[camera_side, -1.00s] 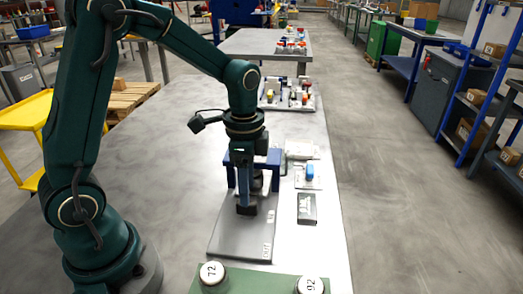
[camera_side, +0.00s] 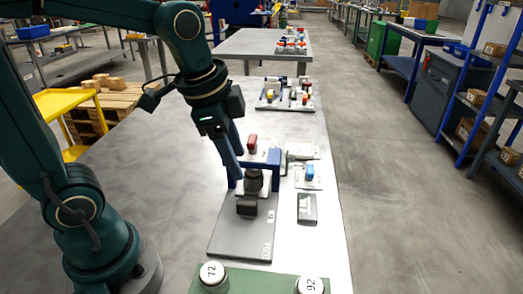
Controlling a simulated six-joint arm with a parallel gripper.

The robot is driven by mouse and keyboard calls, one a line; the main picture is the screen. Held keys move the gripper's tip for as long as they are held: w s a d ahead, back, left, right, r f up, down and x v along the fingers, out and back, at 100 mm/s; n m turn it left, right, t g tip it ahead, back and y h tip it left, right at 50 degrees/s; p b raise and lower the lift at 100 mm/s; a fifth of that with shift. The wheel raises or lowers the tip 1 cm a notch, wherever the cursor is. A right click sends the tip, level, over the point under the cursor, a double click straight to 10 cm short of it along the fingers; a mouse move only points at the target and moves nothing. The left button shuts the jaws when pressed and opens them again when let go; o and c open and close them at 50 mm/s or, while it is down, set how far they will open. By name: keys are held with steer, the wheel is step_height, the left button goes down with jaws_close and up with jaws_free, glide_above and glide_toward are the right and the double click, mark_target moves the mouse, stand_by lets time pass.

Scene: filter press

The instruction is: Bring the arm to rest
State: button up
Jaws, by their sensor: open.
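My gripper (camera_side: 232,168) hangs in the upper middle of the side view, tilted, at the left of the blue press frame (camera_side: 274,160). Its jaws are open and I see nothing held in them. The frame stands on a grey base plate (camera_side: 238,238). A dark cylinder (camera_side: 254,180) sits under the frame, and a black block (camera_side: 247,207) is in front of it. A red piece (camera_side: 252,143) shows at the top of the frame. The gripper partly hides the frame's left side; I cannot tell whether they touch.
A green mat (camera_side: 250,284) with round pieces marked 72 (camera_side: 212,273) and 92 (camera_side: 311,286) lies at the front. A small dark tray (camera_side: 307,208) and a blue piece (camera_side: 310,171) are at the right. A tray of parts (camera_side: 272,103) stands behind. The table's left side is clear.

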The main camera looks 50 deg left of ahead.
steer(key=s+d+n+t, duration=0.1)
steer(key=s+n+t, duration=0.1)
steer(key=s+n, duration=0.5)
steer(key=shift+s+n, duration=0.3)
steer(key=shift+n, duration=0.1)
steer(key=shift+d, duration=0.1)
stand_by(0.9)
